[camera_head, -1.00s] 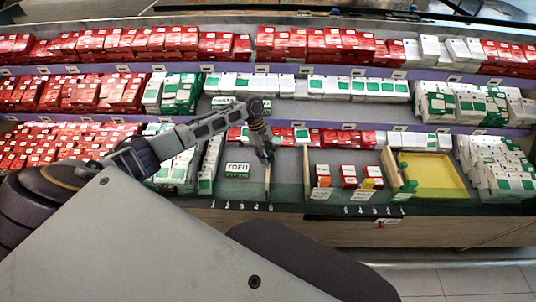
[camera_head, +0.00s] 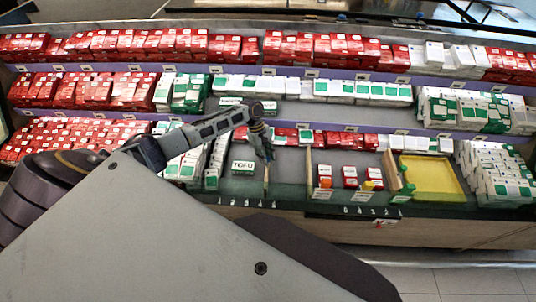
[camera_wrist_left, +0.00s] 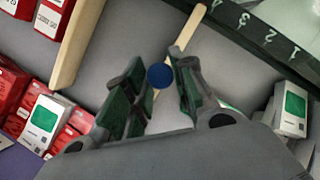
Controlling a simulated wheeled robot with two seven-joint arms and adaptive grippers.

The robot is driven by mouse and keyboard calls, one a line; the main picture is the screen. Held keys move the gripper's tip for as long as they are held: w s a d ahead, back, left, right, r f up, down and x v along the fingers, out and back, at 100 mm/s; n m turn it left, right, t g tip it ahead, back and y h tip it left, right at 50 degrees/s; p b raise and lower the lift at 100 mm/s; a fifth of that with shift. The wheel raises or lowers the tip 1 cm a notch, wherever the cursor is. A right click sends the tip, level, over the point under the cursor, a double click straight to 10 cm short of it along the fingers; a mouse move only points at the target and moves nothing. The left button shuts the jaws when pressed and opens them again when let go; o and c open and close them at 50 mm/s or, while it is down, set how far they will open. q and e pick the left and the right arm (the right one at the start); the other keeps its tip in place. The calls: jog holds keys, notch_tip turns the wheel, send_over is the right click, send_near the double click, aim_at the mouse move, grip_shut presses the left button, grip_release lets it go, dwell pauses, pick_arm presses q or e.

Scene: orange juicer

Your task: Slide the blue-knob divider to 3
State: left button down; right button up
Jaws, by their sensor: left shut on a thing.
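The blue-knob divider is a thin light wooden strip (camera_head: 266,178) on the grey lower shelf, right of the TOFU box. In the left wrist view the round blue knob (camera_wrist_left: 160,76) sits between my fingers, and the strip (camera_wrist_left: 187,28) runs toward the numbered front edge. My left gripper (camera_head: 268,156) reaches down over the divider. In the wrist view the left gripper (camera_wrist_left: 158,92) is shut on the knob. The number scale (camera_wrist_left: 268,32) reads 4, 3, 2, 1 there; the strip's front end lies near the 4 side. My right gripper is not in view.
The white-green TOFU box (camera_head: 242,167) stands left of the divider. Another wooden divider (camera_head: 309,172) stands to the right, with bare shelf between. Several red boxes (camera_head: 350,176) and a yellow tray (camera_head: 432,178) are farther right. Packed cartons (camera_head: 180,165) line the left.

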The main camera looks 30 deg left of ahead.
pick_arm(q)
jog(key=s+a+p, duration=0.3)
jog(key=a+p, duration=0.2)
jog(key=a, duration=0.2)
jog(key=shift+r+p, duration=0.2)
jog(key=shift+p, duration=0.15)
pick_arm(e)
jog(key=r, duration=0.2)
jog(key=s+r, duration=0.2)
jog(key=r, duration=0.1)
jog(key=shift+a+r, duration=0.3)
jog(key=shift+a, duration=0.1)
pick_arm(q)
jog(key=c, duration=1.3)
grip_release()
jog(key=shift+o, duration=0.6)
jog(key=shift+s+f, duration=0.1)
jog(key=shift+f, duration=0.05)
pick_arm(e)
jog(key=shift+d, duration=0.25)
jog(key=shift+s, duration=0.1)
pick_arm(q)
jog(key=v, duration=1.2)
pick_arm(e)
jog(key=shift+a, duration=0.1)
